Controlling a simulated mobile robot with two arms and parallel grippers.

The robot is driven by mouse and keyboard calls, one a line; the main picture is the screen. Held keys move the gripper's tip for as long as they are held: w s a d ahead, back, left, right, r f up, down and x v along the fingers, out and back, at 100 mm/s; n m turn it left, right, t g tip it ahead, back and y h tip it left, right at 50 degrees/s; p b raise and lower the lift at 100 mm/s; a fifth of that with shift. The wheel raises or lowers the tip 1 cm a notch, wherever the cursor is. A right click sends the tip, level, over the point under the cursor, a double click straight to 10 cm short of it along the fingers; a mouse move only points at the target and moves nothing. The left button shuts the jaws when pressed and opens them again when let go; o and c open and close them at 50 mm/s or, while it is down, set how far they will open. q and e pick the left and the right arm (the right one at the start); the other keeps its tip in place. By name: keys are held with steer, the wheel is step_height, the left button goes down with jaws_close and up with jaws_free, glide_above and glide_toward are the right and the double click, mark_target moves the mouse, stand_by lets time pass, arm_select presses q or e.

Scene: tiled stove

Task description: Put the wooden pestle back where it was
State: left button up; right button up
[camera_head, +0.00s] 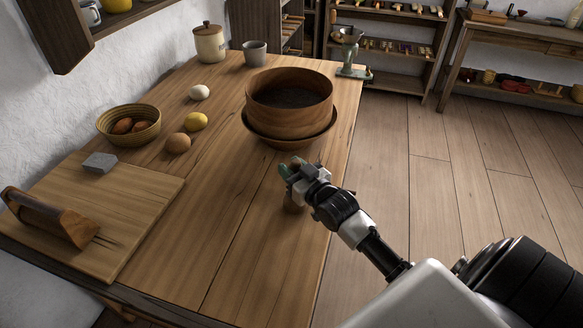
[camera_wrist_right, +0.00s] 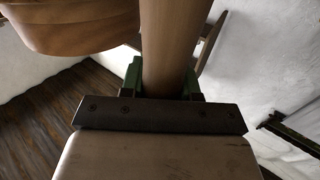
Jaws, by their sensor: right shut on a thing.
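My right gripper (camera_head: 290,172) is over the right part of the wooden table, in front of the large wooden bowl (camera_head: 290,118). In the right wrist view the pestle (camera_wrist_right: 170,45) is a smooth wooden shaft between the green fingertips (camera_wrist_right: 163,82). I cannot tell whether its lower end touches the table. The large bowl holds something dark and sits in a wider wooden dish (camera_head: 262,138). My left gripper is not in view.
The table (camera_head: 225,215) is bare in its middle and front. Eggs (camera_head: 178,143), a lemon (camera_head: 196,121) and a small bowl (camera_head: 150,112) lie to the left. A cutting board (camera_head: 140,200) bears a grey block (camera_head: 100,162) and a wooden tool (camera_head: 55,217). A lidded jar (camera_head: 209,45) and cup (camera_head: 255,54) stand behind.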

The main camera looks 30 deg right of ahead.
steer(key=o, duration=0.9)
steer(key=s, duration=0.8)
steer(key=s+d, duration=0.1)
steer(key=s, duration=0.3)
steer(key=shift+b, duration=0.3)
